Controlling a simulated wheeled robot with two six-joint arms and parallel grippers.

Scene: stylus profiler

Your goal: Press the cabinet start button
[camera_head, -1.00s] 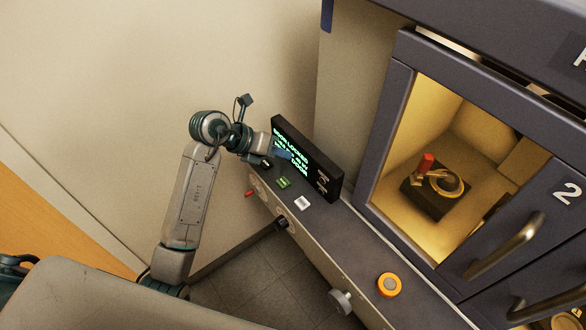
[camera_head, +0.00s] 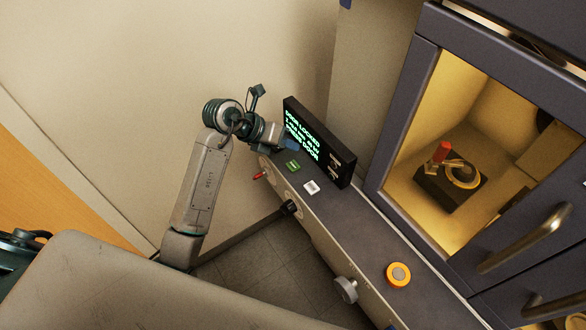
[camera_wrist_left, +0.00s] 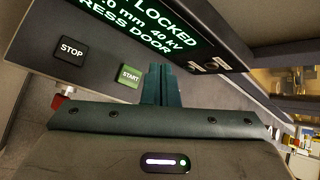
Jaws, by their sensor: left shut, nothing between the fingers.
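The green START button (camera_head: 293,166) sits on the ledge below the black display. In the left wrist view it reads START (camera_wrist_left: 130,75), just left of my left fingertips. My left gripper (camera_head: 291,144) is shut and empty, in front of the display's lower left part and close to the green button. Its fingers (camera_wrist_left: 161,70) stand beside the button in the left wrist view; whether they touch the panel I cannot tell. The black STOP button (camera_wrist_left: 72,48) lies further left. My right gripper is not in view.
The display (camera_head: 330,155) shows green text including LOCKED and PRESS DOOR.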

